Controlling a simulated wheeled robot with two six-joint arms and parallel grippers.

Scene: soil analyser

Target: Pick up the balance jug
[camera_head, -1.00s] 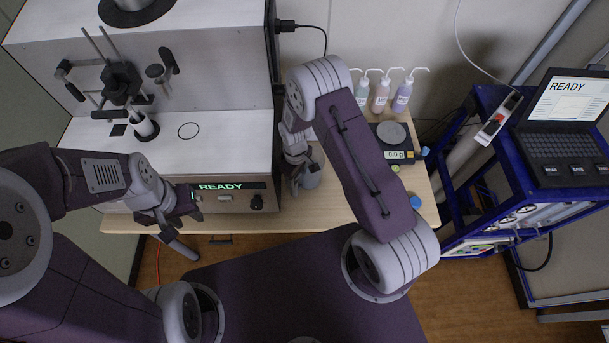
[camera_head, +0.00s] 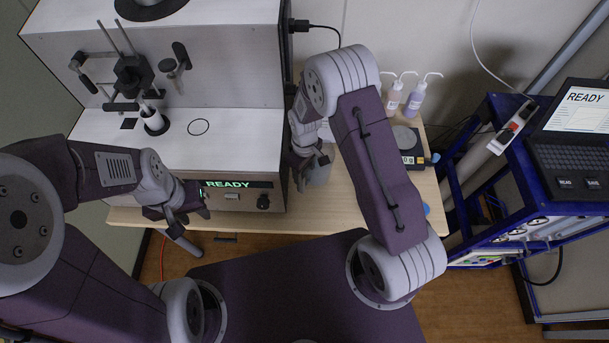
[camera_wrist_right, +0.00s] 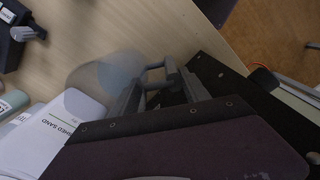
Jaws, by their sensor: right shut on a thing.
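The balance jug (camera_head: 318,174) is a grey translucent vessel at the front of the bench, just right of the analyser. In the right wrist view the jug (camera_wrist_right: 95,72) is a pale see-through cup, with its handle side toward my fingers. My right gripper (camera_head: 312,160) is shut on the jug; the fingers (camera_wrist_right: 158,84) show at the handle. I cannot tell whether the jug's base touches the bench. My left gripper (camera_head: 190,208) hangs in front of the analyser, away from the jug; its jaw state is unclear.
The analyser (camera_head: 205,155) with a lit READY display fills the left bench. A white SAND-labelled pack (camera_wrist_right: 45,135) lies close to the jug. Wash bottles (camera_head: 415,98) and a balance (camera_head: 410,142) stand behind my right arm. A blue cart (camera_head: 470,150) with a laptop (camera_head: 570,135) is at right.

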